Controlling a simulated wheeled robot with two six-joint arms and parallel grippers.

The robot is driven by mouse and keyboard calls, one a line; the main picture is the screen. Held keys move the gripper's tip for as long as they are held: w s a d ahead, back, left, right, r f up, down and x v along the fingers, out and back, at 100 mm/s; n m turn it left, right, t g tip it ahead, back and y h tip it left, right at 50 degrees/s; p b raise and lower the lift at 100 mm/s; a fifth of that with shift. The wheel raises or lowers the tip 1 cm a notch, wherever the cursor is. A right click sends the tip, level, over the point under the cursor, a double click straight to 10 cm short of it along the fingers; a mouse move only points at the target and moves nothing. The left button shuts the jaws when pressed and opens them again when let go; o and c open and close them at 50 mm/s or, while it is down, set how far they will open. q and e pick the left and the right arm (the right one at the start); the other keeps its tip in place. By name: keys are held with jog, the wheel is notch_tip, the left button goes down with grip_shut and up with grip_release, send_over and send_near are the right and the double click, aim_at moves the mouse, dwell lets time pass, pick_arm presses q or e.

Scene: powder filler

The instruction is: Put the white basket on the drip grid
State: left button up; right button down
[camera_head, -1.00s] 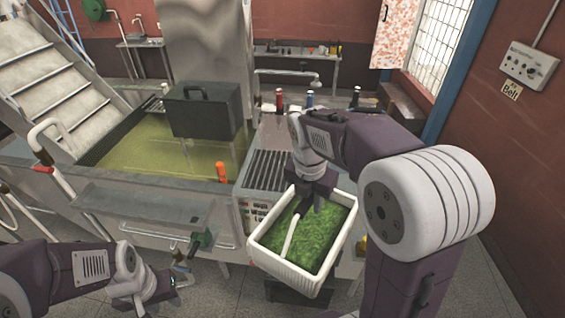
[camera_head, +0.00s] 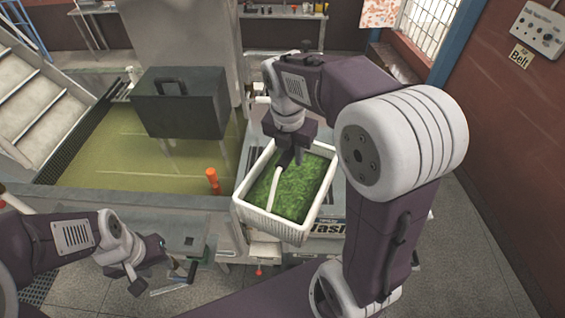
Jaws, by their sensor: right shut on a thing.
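The white basket (camera_head: 268,222) is full of green leafy matter and has a white handle across its top. My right gripper (camera_head: 287,157) is above the basket, shut on its handle. The basket hangs over the counter by the vat, near the slatted drip grid (camera_head: 250,160). The basket hides much of the grid, and I cannot tell whether they touch. My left gripper (camera_head: 140,277) is low at the left, away from the basket; its fingers are too small to read.
A vat of yellow-green liquid (camera_head: 100,165) lies to the left, with a dark box (camera_head: 180,103) over it. An orange bottle-like thing (camera_head: 213,181) stands on the vat's edge. Metal stairs (camera_head: 35,105) are at the far left. Floor is clear at right.

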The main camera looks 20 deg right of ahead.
jog(key=shift+s+r, duration=0.1)
jog(key=shift+r, duration=0.05)
jog(key=shift+w+d+f, duration=0.2)
jog(key=shift+w+f, duration=0.05)
jog(key=shift+w, duration=0.1)
jog(key=w+d+f+p, duration=0.1)
jog(key=w+f+p, duration=0.1)
jog(key=w+f, duration=0.1)
jog(key=w+d+f+p, duration=0.1)
jog(key=w+f+p, duration=0.1)
jog(key=w+f, duration=0.1)
jog(key=w+d+f+p, duration=0.1)
jog(key=w+f, duration=0.2)
jog(key=w, duration=0.1)
jog(key=shift+d+f+p, duration=0.4)
jog(key=shift+w+f, duration=0.1)
jog(key=shift+f, duration=0.3)
jog(key=c, duration=1.2)
grip_release()
jog(key=shift+o, duration=0.2)
jog(key=shift+s, duration=0.2)
